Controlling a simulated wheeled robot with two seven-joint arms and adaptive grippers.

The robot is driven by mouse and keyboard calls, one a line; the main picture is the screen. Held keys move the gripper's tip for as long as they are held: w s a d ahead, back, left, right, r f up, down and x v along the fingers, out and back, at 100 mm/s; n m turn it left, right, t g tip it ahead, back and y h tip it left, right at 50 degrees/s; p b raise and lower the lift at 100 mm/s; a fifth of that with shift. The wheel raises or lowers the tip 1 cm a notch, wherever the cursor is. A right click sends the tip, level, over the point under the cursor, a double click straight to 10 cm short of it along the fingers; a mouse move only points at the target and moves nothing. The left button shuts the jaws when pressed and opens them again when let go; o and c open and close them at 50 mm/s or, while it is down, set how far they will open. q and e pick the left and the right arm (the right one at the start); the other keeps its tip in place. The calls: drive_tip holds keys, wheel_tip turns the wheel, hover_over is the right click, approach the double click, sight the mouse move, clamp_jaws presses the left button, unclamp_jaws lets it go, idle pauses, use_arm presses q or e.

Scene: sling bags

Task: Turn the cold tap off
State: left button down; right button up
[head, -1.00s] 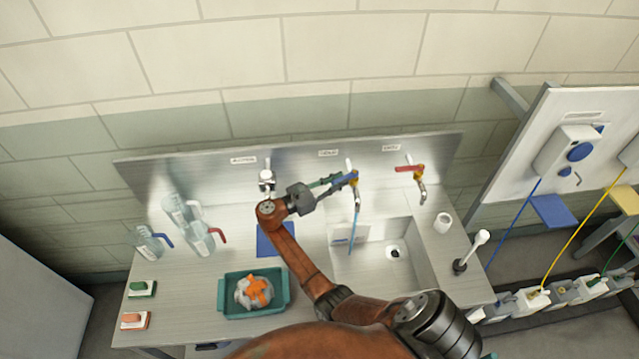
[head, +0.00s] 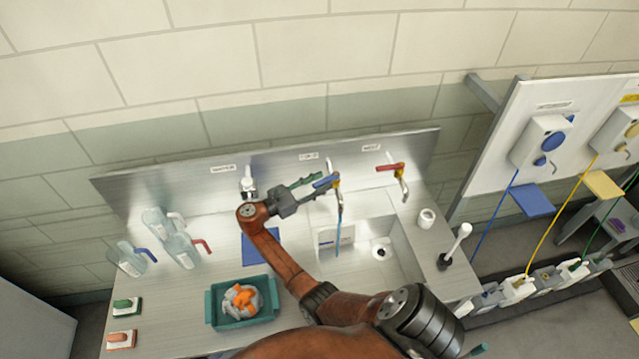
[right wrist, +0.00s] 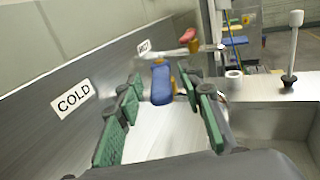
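The cold tap has a blue lever handle (head: 326,181) on a brass body at the sink's back panel. A thin blue stream (head: 339,230) runs from its spout down into the sink. The "COLD" label (right wrist: 73,98) shows on the panel in the right wrist view. My right gripper (head: 309,186) is at the left of the handle. In the right wrist view the green-padded fingers of the gripper (right wrist: 163,88) are spread apart. The blue handle (right wrist: 161,84) shows in the gap between their far ends; I cannot tell any contact. My left gripper is out of view.
The red-handled hot tap (head: 391,168) is to the right, and another tap (head: 248,187) to the left. Jugs (head: 181,250), a teal tray (head: 213,318), a white cup (head: 426,218) and a brush (head: 455,246) stand around the sink (head: 352,262).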

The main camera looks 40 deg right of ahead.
sight(319, 182)
drive_tip(key=shift+r, duration=5.05)
drive_tip(key=shift+c, duration=0.4)
